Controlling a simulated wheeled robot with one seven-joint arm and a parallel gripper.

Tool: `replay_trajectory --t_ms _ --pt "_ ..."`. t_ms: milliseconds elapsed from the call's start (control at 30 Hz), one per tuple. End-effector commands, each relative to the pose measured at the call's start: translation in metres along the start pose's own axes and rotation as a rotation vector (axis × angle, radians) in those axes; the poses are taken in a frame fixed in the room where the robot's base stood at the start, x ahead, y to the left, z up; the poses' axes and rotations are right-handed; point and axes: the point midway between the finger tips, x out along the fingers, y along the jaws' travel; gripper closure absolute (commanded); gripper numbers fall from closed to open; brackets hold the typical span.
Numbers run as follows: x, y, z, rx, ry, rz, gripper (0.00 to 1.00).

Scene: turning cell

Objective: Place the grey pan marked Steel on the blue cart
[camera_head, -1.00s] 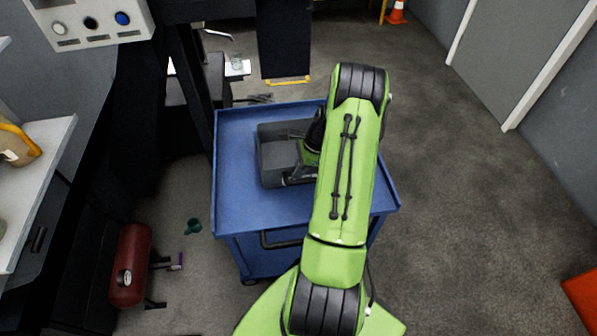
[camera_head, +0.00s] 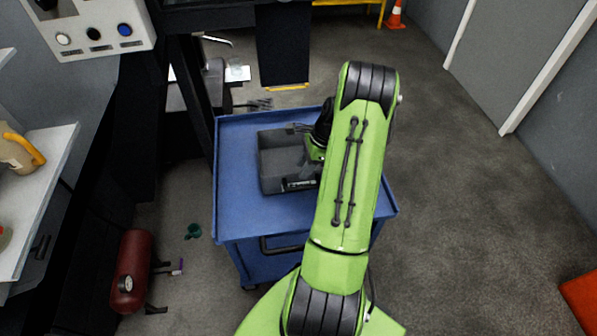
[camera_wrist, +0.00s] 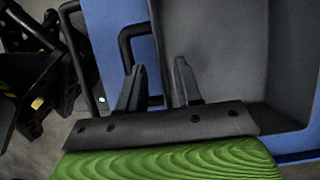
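The grey pan (camera_head: 283,160) sits upright on the top of the blue cart (camera_head: 234,185), left of my arm. A dark label is partly visible on its near wall, but its text is too small to read. My arm hides the pan's right side. My gripper (camera_head: 297,129) is at the pan's far right part, partly hidden by my wrist. In the wrist view, the two dark fingers of my gripper (camera_wrist: 158,84) stand apart with nothing gripped between them. The pan (camera_wrist: 225,50) fills the right of that view, its wall edge close to the fingers.
The cart has bare top left of and in front of the pan. A red tank (camera_head: 130,272) and a small green cup (camera_head: 193,231) are on the floor at left. A control panel (camera_head: 95,30) is at upper left. An orange cone (camera_head: 395,14) stands far back.

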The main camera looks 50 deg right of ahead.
Motion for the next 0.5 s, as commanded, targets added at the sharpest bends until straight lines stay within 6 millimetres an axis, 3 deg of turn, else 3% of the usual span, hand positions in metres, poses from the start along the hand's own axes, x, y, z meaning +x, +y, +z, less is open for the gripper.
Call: replay_trajectory --t_ms 33,200,500 --pt "-0.020 -0.001 0.002 0.000 0.001 -0.005 0.66" --pt "-0.057 -0.001 0.001 0.000 0.001 -0.003 0.66" --pt "-0.072 0.000 0.003 -0.011 0.002 0.001 0.66"
